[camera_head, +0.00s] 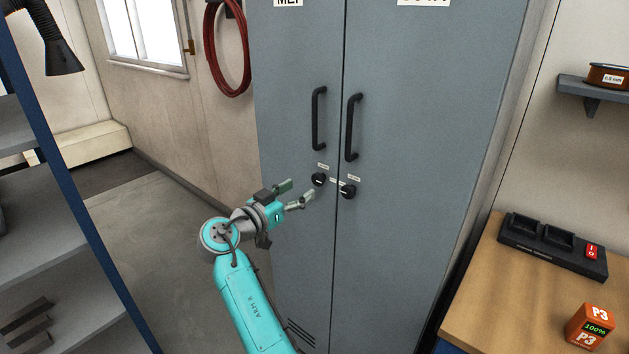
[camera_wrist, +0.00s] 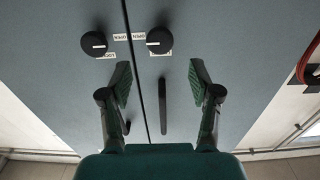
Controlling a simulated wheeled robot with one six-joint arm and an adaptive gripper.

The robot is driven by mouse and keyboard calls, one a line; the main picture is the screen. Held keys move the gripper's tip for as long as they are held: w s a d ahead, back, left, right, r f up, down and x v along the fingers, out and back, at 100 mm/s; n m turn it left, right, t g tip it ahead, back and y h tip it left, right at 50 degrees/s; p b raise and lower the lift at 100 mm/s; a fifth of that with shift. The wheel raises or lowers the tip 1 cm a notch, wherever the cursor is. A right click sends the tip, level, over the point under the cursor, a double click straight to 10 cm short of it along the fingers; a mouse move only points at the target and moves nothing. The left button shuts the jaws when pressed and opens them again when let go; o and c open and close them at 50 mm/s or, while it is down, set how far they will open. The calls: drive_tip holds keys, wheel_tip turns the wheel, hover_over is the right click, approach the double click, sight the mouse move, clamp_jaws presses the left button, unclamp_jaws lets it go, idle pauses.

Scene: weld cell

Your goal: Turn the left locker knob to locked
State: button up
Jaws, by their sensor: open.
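The grey locker (camera_head: 288,235) has two black round knobs below its handles. The left knob (camera_head: 319,180) is on the left door; it shows right of centre in the wrist view (camera_wrist: 159,40), which is upside down. Its white mark lies roughly level, toward the OPEN label between the knobs. A LOCKED label sits on its handle side. The right knob (camera_head: 348,191) is on the right door and also shows in the wrist view (camera_wrist: 94,44). My gripper (camera_head: 298,192) is open and empty, just left of the left knob and apart from it; its fingers also show in the wrist view (camera_wrist: 161,75).
Two black vertical handles, left (camera_head: 318,118) and right (camera_head: 353,127), stand out above the knobs. A shelf rack (camera_head: 75,200) is at left. A wooden bench (camera_head: 500,300) with a black charger (camera_head: 552,246) is at right. A red hose (camera_head: 212,50) hangs on the wall.

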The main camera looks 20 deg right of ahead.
sight(316, 179)
drive_tip(key=x, duration=0.7)
drive_tip(key=shift+w, duration=0.1)
drive_tip(key=shift+d, duration=0.1)
drive_tip(key=c, duration=1.1)
